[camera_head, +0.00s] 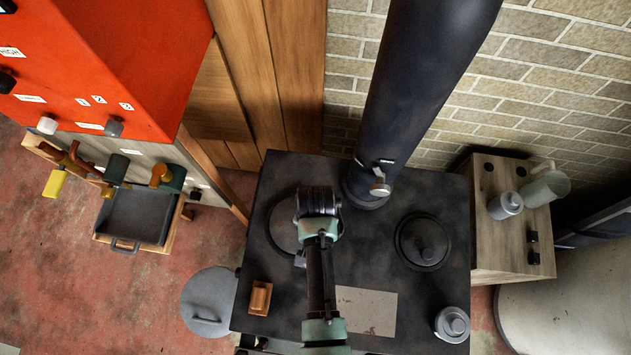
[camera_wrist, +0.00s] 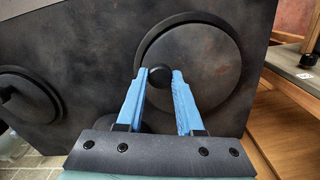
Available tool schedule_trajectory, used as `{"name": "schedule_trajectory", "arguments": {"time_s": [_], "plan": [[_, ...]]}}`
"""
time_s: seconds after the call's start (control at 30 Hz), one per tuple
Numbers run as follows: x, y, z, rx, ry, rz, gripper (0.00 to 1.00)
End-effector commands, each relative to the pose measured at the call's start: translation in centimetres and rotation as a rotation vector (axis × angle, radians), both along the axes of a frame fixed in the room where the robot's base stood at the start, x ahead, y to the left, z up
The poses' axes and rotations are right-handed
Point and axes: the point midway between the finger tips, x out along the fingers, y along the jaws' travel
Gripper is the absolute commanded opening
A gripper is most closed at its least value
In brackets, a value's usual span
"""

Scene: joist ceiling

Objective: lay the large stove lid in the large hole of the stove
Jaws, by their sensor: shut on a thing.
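The black stove (camera_head: 385,180) stands in the middle of the head view. My gripper (camera_head: 305,258) is over the left part of its top and hides much of what is under it. In the wrist view, the blue fingers of my gripper (camera_wrist: 160,85) are shut on the black knob (camera_wrist: 158,74) of the large dark round lid (camera_wrist: 205,65). The lid's left edge shows in the head view (camera_head: 283,225). A rim shows as a crescent along the lid's upper left in the wrist view. I cannot tell whether the lid is level with the stove top.
Another round lid with a knob (camera_head: 422,242) is on the stove's right. The stovepipe (camera_head: 410,90) rises behind. A brown block (camera_head: 260,297), a pale sheet (camera_head: 366,311) and a metal canister (camera_head: 452,324) lie along the front. A grey disc with a handle (camera_head: 208,302) is lower left.

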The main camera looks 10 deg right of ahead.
Motion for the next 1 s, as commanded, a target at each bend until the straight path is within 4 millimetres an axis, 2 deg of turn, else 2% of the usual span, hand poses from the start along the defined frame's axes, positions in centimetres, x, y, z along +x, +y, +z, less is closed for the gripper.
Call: {"name": "schedule_trajectory", "arguments": {"time_s": [0.63,0.67,0.7,0.83,0.87,1.0], "plan": [[0.22,-0.01,-0.54,0.0,-0.006,0.0,0.0],[0.22,-0.01,-0.54,0.0,-0.006,0.0,0.38],[0.22,-0.01,-0.51,0.0,-0.006,0.0,0.45],[0.14,-0.01,-0.56,0.0,-0.004,0.0,0.68],[0.13,0.0,-0.57,0.0,-0.004,0.0,0.71],[0.06,0.0,-0.62,0.0,-0.001,0.0,0.71]]}}
